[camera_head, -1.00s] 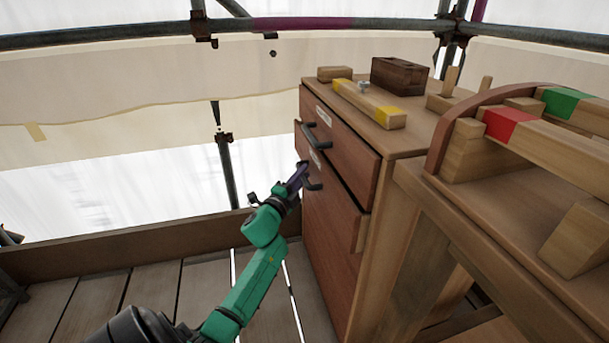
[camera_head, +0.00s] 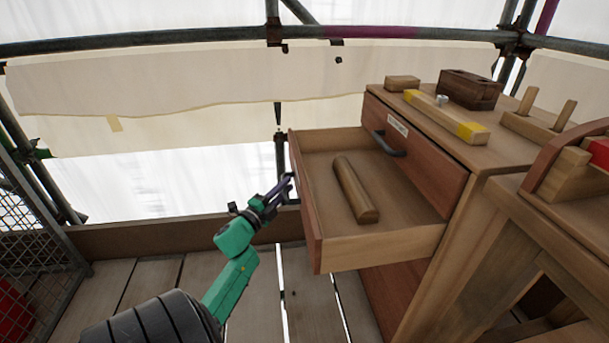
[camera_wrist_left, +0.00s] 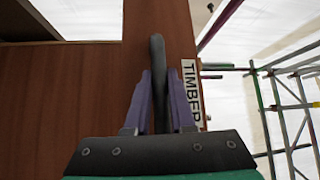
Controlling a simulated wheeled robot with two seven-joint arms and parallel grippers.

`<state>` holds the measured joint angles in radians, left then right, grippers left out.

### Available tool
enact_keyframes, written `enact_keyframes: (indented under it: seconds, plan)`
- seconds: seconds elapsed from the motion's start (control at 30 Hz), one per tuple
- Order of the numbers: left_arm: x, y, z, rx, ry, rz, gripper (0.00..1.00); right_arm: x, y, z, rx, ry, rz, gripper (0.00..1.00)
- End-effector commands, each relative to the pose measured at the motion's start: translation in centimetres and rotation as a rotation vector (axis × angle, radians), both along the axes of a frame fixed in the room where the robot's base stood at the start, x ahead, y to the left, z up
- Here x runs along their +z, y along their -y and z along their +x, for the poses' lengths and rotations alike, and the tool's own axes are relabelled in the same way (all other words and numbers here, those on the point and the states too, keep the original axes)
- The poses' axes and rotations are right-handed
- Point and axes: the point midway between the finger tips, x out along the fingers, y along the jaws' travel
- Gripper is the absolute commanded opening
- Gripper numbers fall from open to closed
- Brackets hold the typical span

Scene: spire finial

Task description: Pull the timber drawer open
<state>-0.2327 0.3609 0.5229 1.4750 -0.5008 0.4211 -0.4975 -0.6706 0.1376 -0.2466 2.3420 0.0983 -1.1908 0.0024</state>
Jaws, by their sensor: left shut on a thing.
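The timber drawer (camera_head: 385,247) stands far out of the wooden cabinet (camera_head: 465,215) in the head view. A rounded piece of wood (camera_head: 354,190) lies inside it. My left gripper (camera_head: 287,184) is at the outer side of the drawer front, which hides the handle in the head view. In the left wrist view the gripper (camera_wrist_left: 160,100) has its purple fingers shut on the dark drawer handle (camera_wrist_left: 157,50), beside a white label reading TIMBER (camera_wrist_left: 190,92). My right gripper is not in view.
A closed drawer with a dark handle (camera_head: 388,144) sits above the open one. Wooden blocks and a yellow-ended bar (camera_head: 445,115) lie on the cabinet top. A workbench (camera_head: 500,205) stands at right. Plank floor (camera_head: 150,290) is clear at left.

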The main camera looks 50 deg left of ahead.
Motion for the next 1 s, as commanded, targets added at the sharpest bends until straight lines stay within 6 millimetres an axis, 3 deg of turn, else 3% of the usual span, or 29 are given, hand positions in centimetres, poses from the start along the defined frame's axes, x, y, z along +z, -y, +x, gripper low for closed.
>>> enact_keyframes:
  seconds: [0.3, 0.8, 0.83, 0.87, 0.9, 1.0]
  plan:
    - [-0.1, -2.3, -3.5, -0.002, -0.004, 0.001, 0.0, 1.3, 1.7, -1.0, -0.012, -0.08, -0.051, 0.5]
    - [-0.2, -2.7, -4.1, -0.002, -0.003, -0.001, 0.0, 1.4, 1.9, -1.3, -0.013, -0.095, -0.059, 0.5]
    - [-0.2, -2.7, -4.1, -0.002, -0.003, -0.001, 0.34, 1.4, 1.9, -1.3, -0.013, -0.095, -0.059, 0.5]
    - [-0.2, -2.7, -4.1, -0.002, -0.003, -0.001, 0.45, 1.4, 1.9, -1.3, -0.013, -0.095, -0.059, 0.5]
    - [-0.2, -2.7, -4.1, -0.001, -0.003, 0.0, 0.52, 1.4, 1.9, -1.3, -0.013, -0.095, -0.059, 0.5]
    - [-0.2, -2.8, -4.1, -0.001, -0.002, 0.0, 0.52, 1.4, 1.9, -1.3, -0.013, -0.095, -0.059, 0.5]
